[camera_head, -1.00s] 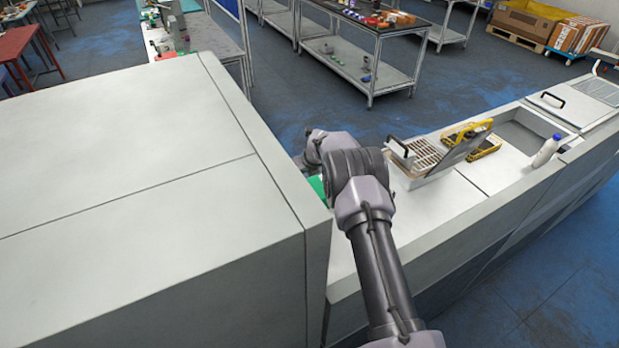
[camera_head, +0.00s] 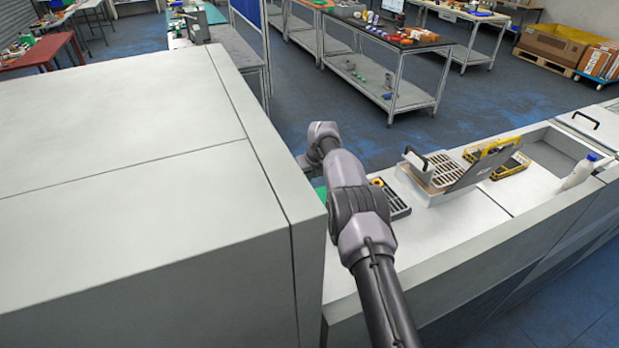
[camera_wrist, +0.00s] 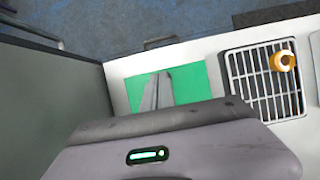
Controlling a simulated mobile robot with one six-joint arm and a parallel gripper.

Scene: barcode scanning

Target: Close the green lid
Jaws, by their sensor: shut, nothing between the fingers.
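The green lid (camera_wrist: 190,84) shows in the wrist view as a flat bright green panel set in the white counter. In the head view only a small green patch (camera_head: 321,194) shows beside the cabinet, mostly hidden by my arm. My gripper's grey fingers (camera_wrist: 161,75) are together and empty, and they overlap the green panel in the wrist view. I cannot tell whether they touch it. The wrist housing hides the panel's near edge. I cannot tell how far the lid is tilted. In the head view the fingers are hidden.
A dark-framed slotted tray (camera_wrist: 262,85) with an orange ring (camera_wrist: 283,60) lies right of the green panel. A dark handle (camera_wrist: 160,42) sits at the counter's far edge. A tall grey cabinet (camera_head: 130,200) stands close on the left. A raised grey lid (camera_head: 483,172) is farther right.

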